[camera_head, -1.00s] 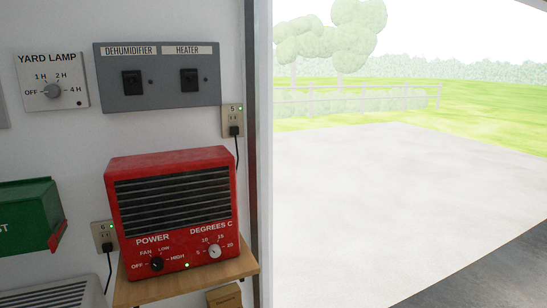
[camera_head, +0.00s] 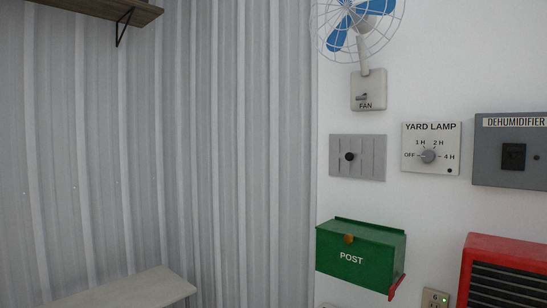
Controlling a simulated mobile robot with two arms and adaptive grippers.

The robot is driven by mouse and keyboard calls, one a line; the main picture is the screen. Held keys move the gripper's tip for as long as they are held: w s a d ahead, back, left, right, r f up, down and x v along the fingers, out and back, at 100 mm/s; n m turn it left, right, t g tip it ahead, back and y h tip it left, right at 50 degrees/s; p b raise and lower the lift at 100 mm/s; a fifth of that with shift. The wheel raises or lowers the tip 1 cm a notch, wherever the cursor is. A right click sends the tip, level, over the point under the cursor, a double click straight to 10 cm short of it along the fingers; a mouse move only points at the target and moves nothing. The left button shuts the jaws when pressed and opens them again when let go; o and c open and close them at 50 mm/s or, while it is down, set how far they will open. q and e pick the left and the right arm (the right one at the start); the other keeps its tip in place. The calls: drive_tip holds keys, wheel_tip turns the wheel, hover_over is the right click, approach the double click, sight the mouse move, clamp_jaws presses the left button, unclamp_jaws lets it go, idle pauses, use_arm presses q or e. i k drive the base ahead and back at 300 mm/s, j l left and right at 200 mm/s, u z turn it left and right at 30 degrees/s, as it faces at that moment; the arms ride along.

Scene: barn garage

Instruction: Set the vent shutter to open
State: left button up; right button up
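A grey plate with faint vertical lines and a round black knob, which looks like the vent shutter (camera_head: 371,168), is on the white wall right of the corrugated corner. It hangs below the fan switch and left of the yard lamp dial. The knob sits left of the plate's middle. No lettering can be read on the plate, and I cannot tell whether the shutter is open or shut. Neither of my grippers shows in the head view.
A green post box (camera_head: 360,257) is mounted below the plate. A fan switch (camera_head: 368,90), a yard lamp dial (camera_head: 431,148), a dehumidifier switch panel (camera_head: 512,150) and a red heater (camera_head: 505,245) are nearby. A bench (camera_head: 125,290) stands at lower left.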

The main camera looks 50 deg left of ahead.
sight(348, 156)
drive_tip(key=u, duration=1.15)
drive_tip(key=i+j, duration=0.05)
